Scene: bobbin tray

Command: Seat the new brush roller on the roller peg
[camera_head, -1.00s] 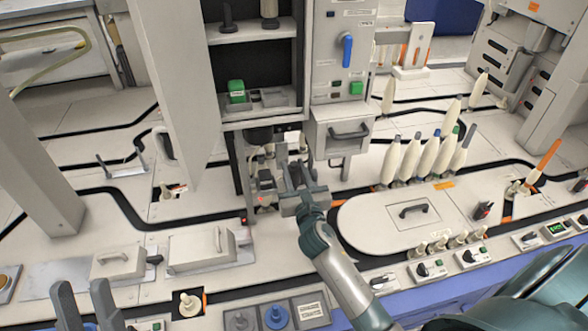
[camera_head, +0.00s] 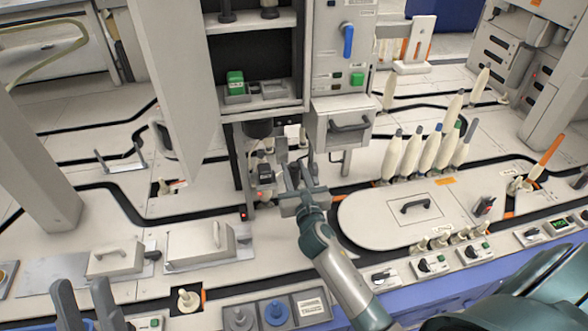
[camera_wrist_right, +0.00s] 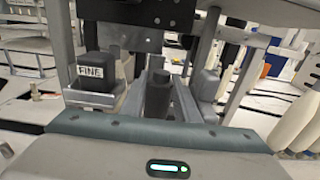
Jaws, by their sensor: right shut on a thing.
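My right gripper (camera_head: 298,172) reaches into the open lower bay of the tall grey cabinet. In the right wrist view its jaws (camera_wrist_right: 158,82) are shut on a dark grey cylindrical piece (camera_wrist_right: 158,98), which stands upright between them. This may be the brush roller; its lower part is hidden by the gripper body. I cannot make out the roller peg clearly; the bay behind the jaws is dark and crowded. My left gripper (camera_head: 82,285) is at the bottom left, its two dark fingers apart.
A dark block marked FINE (camera_wrist_right: 97,72) sits left of the jaws, with metal posts close on both sides. A cabinet drawer (camera_head: 345,128) is right of the bay. A grey knobbed disc (camera_head: 238,317) and a blue one (camera_head: 276,312) sit at the front. A lidded oval cover (camera_head: 375,222) lies right.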

